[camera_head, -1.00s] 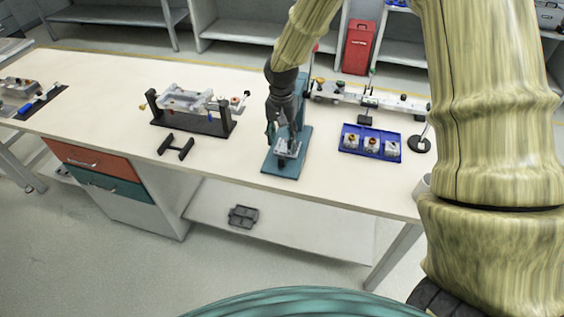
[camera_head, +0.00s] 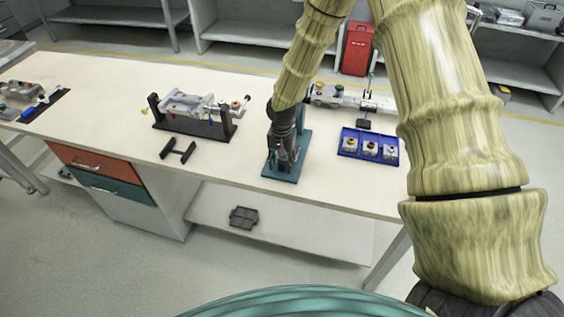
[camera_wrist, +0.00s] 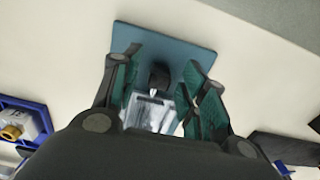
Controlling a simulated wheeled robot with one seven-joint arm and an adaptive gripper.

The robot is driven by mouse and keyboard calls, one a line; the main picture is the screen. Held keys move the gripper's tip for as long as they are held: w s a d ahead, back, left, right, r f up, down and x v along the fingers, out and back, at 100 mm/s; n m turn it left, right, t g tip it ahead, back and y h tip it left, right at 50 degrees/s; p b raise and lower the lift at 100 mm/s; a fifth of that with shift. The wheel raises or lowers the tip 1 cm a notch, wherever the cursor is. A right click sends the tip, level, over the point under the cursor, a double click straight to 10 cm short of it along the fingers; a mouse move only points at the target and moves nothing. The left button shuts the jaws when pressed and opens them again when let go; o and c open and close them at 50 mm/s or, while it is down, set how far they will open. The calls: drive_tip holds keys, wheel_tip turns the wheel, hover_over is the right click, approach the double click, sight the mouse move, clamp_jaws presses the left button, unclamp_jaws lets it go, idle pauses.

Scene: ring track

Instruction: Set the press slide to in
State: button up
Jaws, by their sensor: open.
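The press is a teal stand with a flat base plate (camera_head: 282,175) on the table, partly hidden behind my arm in the head view. The base plate also shows in the wrist view (camera_wrist: 190,48). A clear or silvery block (camera_wrist: 152,112) sits on the base, with a dark rounded part (camera_wrist: 159,76) at its far end; I cannot tell which part is the slide. My gripper (camera_head: 280,163) is low over the base. In the wrist view my gripper (camera_wrist: 160,85) is open, its green-padded fingers on either side of the block. Whether they touch it is unclear.
A blue tray (camera_head: 347,155) with several small fittings stands right of the press. A fixture on a black stand (camera_head: 200,129) and a small black bracket (camera_head: 178,151) are to the left. The table front between bracket and press is clear.

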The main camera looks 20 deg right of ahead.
sight(285, 159)
drive_tip(key=shift+f, duration=0.55)
clamp_jaws()
drive_tip(key=shift+w+d, duration=1.35)
drive_tip(key=shift+w, duration=0.3)
drive_tip(key=shift+w+r, duration=0.1)
drive_tip(key=shift+w, duration=0.05)
unclamp_jaws()
drive_tip(key=shift+d, duration=0.2)
drive_tip(key=shift+a, duration=0.1)
drive_tip(key=shift+a, duration=0.15)
